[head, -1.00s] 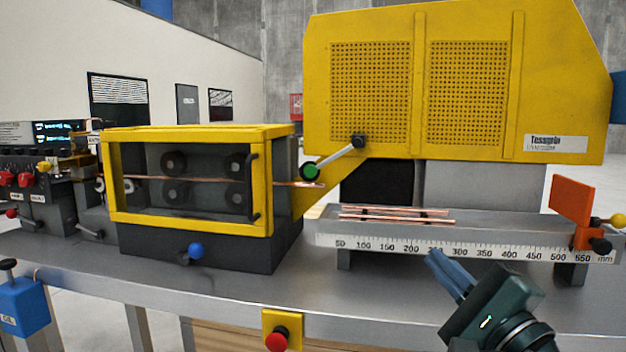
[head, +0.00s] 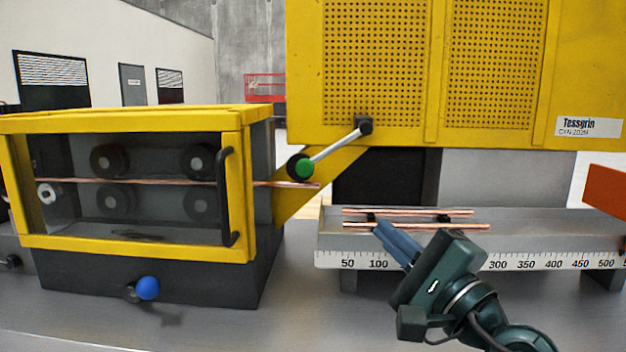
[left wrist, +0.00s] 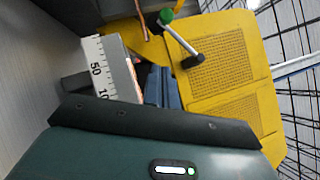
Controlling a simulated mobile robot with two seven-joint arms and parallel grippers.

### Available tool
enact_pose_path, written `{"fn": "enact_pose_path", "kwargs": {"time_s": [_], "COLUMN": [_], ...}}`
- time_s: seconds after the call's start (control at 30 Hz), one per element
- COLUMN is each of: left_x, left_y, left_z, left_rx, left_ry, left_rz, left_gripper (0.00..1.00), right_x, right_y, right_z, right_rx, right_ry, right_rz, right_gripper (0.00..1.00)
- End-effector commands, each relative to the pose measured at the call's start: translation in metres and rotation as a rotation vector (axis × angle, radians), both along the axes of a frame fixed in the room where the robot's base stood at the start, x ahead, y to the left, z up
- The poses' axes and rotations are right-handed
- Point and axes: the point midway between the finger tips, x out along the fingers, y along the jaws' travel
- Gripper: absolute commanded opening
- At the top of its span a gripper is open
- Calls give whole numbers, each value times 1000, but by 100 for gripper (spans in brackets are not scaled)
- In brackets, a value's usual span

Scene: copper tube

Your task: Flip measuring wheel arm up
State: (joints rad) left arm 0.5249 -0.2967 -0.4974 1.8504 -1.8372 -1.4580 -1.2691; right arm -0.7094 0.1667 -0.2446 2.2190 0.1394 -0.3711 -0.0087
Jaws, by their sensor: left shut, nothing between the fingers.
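The measuring wheel arm is a silver lever (head: 337,145) with a green-capped dark wheel (head: 303,167) at its lower left end. It pivots on a dark block (head: 364,125) on the yellow machine. The wheel sits just above the copper tube (head: 290,184) leaving the guarded box. The lever also shows in the left wrist view (left wrist: 180,38). My left gripper (head: 384,232) has blue fingers, shut and empty, in front of the measuring tray, below and right of the wheel and apart from it. Its fingers show in the left wrist view (left wrist: 163,85). My right gripper is out of view.
Copper tubes (head: 450,226) lie on the tray with a millimetre scale (head: 345,262). The yellow-framed guard box (head: 250,190) with a black handle stands left. A blue knob (head: 148,288) is below it. An orange stop plate (head: 606,190) is at the right. Bench front is clear.

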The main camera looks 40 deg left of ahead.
Motion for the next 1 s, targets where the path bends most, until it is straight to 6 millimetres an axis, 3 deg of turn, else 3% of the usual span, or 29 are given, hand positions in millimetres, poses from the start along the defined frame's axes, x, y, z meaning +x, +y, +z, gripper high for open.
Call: {"fn": "enact_pose_path", "kwargs": {"time_s": [0.53,0.67,1.0], "left_x": [3,10,39], "left_y": [6,23,86], "left_z": [3,10,29], "left_rx": [0,2,2], "left_ry": [-1,-3,-2], "left_rz": [2,4,4], "left_gripper": [0,0,0], "right_x": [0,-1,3], "right_y": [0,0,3], "right_z": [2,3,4], "right_rx": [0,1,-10], "right_ry": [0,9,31], "right_rz": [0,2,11], "right_gripper": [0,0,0]}}
